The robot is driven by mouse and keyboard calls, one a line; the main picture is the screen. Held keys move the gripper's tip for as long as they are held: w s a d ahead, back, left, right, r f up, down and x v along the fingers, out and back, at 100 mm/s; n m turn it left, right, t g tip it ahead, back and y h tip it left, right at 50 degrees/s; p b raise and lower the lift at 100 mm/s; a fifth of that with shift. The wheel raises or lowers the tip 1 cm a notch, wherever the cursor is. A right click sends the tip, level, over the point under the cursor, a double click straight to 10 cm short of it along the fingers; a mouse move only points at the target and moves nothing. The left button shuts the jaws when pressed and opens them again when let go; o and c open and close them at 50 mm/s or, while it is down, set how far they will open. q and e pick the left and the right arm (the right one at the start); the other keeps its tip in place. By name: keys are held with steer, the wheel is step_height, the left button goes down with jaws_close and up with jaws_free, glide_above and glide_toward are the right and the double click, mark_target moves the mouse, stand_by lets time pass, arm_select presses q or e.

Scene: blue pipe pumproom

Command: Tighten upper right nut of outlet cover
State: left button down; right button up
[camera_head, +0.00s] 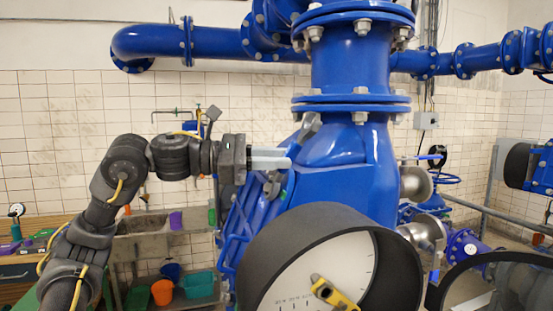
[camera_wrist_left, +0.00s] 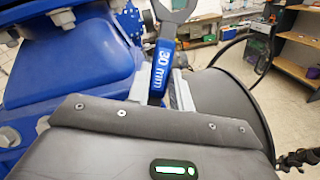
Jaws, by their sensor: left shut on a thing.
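My left gripper (camera_head: 268,159) reaches in from the left, in front of the big blue pump housing (camera_head: 345,175). In the left wrist view, the left gripper (camera_wrist_left: 160,92) is shut on the blue handle of a wrench (camera_wrist_left: 161,66) marked 30 mm. The wrench's grey open-ended head points away from the gripper. In the head view the grey wrench head (camera_head: 308,126) shows against the housing just above the fingertips. I cannot make out the upper right nut of the outlet cover, nor whether the wrench touches a nut.
A large black-rimmed gauge (camera_head: 395,265) with a white face fills the lower middle. Bolted blue pipes (camera_head: 220,42) cross the top. At the lower left, coloured bins (camera_head: 198,284) stand under a sink. Open floor shows at the upper right of the wrist view.

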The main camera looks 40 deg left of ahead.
arm_select(q)
steer(key=shift+a+r, duration=0.15)
steer(key=shift+r, duration=0.1)
steer(key=shift+r+v, duration=0.15)
steer(key=shift+v, duration=0.55)
steer(key=shift+r+v, duration=0.15)
steer(key=shift+v, duration=0.55)
steer(key=shift+s+r, duration=0.2)
steer(key=shift+s, duration=0.2)
steer(key=shift+f, duration=0.1)
